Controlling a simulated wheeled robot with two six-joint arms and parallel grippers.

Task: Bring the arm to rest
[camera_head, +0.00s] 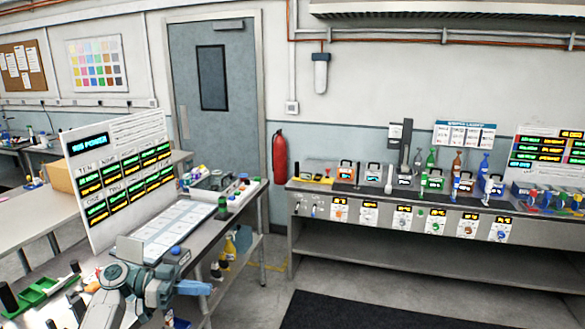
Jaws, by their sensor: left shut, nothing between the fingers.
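My left arm comes in at the lower left, and my left gripper (207,289) shows with blue fingers pointing right. The fingers are shut with nothing between them. The gripper is over the near edge of the left workbench, apart from the things on it. My right gripper is not in view.
The left workbench (207,232) carries a tall display board (118,178), a white chart sheet (178,226) and a green tray (45,290). A second bench (330,243) with several modules and bottles stands along the back wall. The floor between them, with a dark mat (350,311), is clear.

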